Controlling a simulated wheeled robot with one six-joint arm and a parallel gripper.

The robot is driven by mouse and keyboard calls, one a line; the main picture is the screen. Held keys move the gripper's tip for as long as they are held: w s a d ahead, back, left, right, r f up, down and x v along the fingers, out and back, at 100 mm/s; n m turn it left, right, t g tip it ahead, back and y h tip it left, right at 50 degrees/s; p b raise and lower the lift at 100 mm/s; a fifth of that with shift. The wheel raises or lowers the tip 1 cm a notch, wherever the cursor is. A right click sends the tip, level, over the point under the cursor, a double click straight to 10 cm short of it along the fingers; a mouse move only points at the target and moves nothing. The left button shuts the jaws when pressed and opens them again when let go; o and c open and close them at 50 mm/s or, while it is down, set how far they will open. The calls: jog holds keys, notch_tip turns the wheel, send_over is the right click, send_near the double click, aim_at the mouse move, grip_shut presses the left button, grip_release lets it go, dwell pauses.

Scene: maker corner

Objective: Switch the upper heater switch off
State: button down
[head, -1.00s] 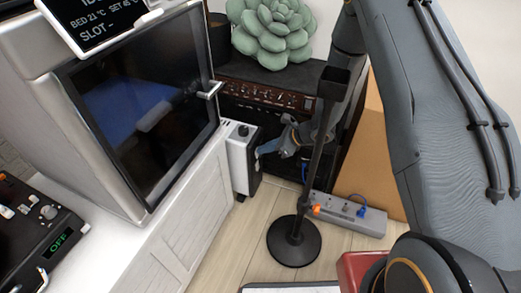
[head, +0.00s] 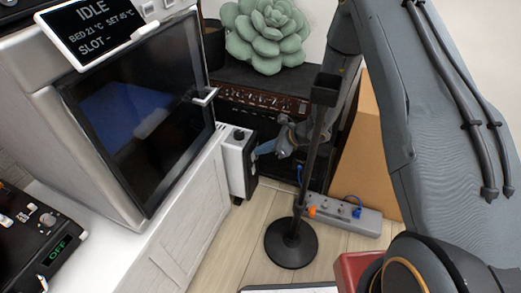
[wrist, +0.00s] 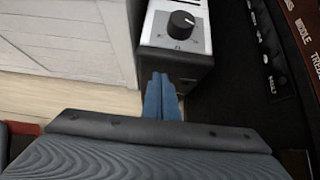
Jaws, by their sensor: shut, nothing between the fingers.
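The heater (head: 236,172) is a small white and black box standing on the floor beside the white cabinet. Its pale top carries a black knob, clear in the wrist view (wrist: 181,26). My gripper (head: 257,152) is shut and empty, with its blue fingertips at the heater's dark right-hand side, just below the top. In the wrist view the closed fingers (wrist: 160,78) point at that dark face. I cannot tell whether they touch it. The upper switch cannot be made out; the fingers cover part of the face, and only a small faint mark shows beside them.
A dark amplifier (head: 262,102) with a succulent on top stands behind. A black stand (head: 292,243) rises in front of my forearm. A grey power strip (head: 345,217) lies to the right, near a cardboard panel (head: 368,165). The printer (head: 140,110) is at left.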

jog(key=p+v, duration=0.3)
jog(key=v, duration=1)
jog(key=shift+a, duration=0.1)
